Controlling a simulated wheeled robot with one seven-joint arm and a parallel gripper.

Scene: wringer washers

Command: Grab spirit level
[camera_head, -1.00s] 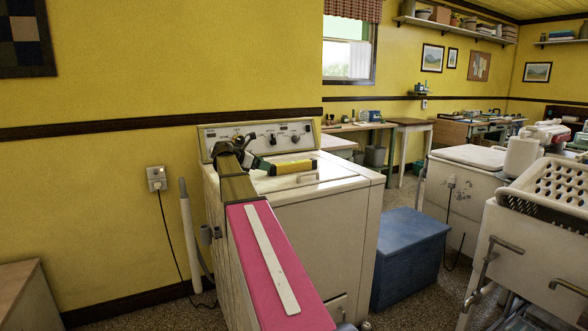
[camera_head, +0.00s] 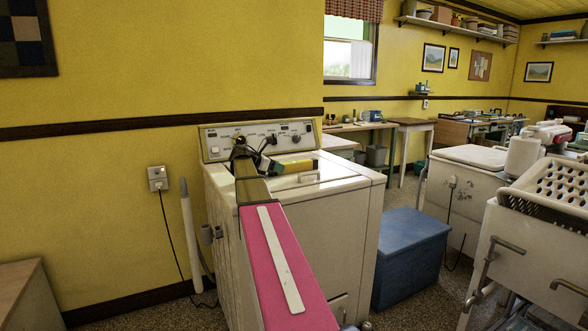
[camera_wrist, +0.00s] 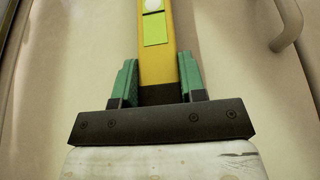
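The spirit level (camera_head: 298,165) is a yellow bar lying on the lid of the white washing machine (camera_head: 335,177). In the wrist view, the level (camera_wrist: 156,60) shows a bright yellow-green label and runs lengthwise away from the gripper; its near end is dark. My gripper (camera_wrist: 159,75) has green fingers, one on each side of the level's near end. They are very close to its sides, and I cannot tell whether they press on it. In the head view, my gripper (camera_head: 270,168) hides the level's left end.
The washer's control panel (camera_head: 258,139) rises behind the lid. A lid handle (camera_wrist: 287,25) sits right of the level. A blue chest (camera_head: 410,255) stands on the floor to the right, with another white washer (camera_head: 475,195) beyond it. A yellow wall is behind.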

